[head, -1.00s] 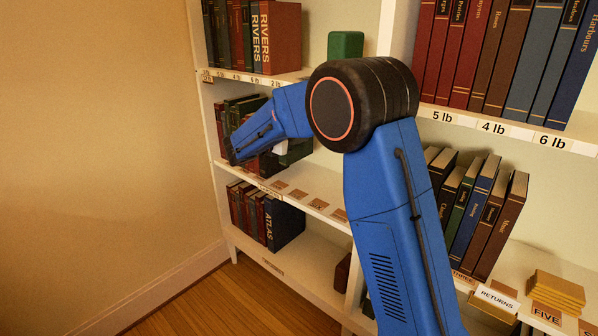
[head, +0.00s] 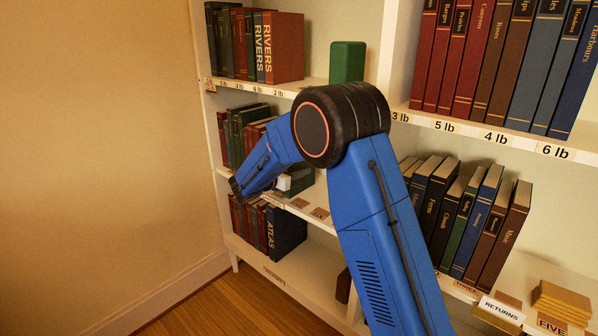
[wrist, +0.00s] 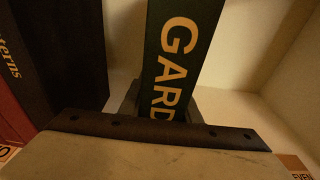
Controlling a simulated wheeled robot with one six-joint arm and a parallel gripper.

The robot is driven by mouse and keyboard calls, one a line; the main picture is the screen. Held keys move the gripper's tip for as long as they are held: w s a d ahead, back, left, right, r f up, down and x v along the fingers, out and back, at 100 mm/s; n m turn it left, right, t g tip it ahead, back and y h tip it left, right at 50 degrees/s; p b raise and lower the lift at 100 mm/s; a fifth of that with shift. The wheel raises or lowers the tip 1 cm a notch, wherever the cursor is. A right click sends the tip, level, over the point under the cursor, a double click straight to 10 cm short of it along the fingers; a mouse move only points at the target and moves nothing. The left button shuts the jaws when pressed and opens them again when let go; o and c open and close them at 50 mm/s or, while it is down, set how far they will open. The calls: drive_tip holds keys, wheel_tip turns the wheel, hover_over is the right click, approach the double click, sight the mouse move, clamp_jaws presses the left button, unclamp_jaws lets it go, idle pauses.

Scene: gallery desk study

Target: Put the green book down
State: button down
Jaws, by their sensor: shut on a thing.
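The green book (wrist: 180,50) stands on end between my jaws, with "GARD" in gold on its spine. Its lower part is hidden behind my gripper (wrist: 165,108), which is shut on it. In the head view the book (head: 301,178) is a small dark green patch at the middle shelf of the left bookcase, beside my gripper (head: 284,183). My arm covers much of it there. I cannot tell whether its bottom touches the shelf.
A black book (wrist: 70,50) and a red one stand just left of the green book. The shelf to its right (wrist: 235,105) is bare up to a side wall (wrist: 297,80). Above is a green block (head: 347,62); below is the atlas (head: 286,229).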

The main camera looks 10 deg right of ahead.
drive_tip(key=c, duration=1.3)
unclamp_jaws()
drive_tip(key=shift+c, duration=0.2)
drive_tip(key=shift+r, duration=0.1)
drive_tip(key=v, duration=1.2)
drive_tip(key=shift+s, duration=0.1)
